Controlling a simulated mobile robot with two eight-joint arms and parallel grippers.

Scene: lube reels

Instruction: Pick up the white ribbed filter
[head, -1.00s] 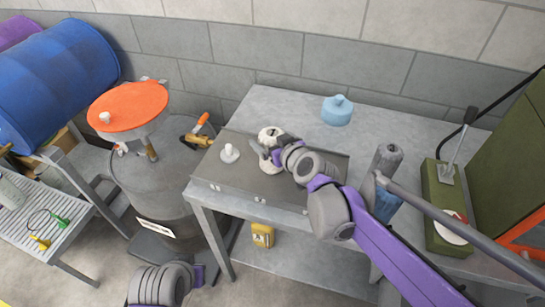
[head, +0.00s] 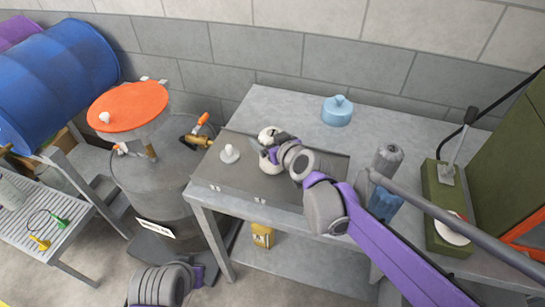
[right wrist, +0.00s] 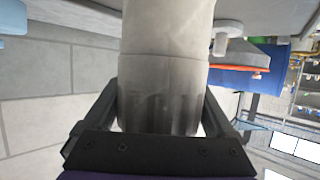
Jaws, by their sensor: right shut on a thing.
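The white ribbed filter (head: 268,134) is at the back of the dark grey tray-like panel on the metal bench. Its middle is partly covered by my right gripper (head: 266,147), which reaches in from the right. In the right wrist view the filter (right wrist: 165,60) is a pale cylinder filling the space between the two dark fingers of the gripper (right wrist: 160,105). The right gripper is shut on it. I cannot tell whether the filter still touches the panel. Only a grey and purple part of my left arm shows at the bottom of the head view; its gripper is out of view.
A small white knobbed piece (head: 229,153) stands just left of the filter. A light blue lidded jar (head: 337,111) stands behind, to the right. A grey-topped blue cylinder (head: 386,165) and a green box (head: 446,200) are right. An orange-topped drum (head: 128,106) is left of the bench.

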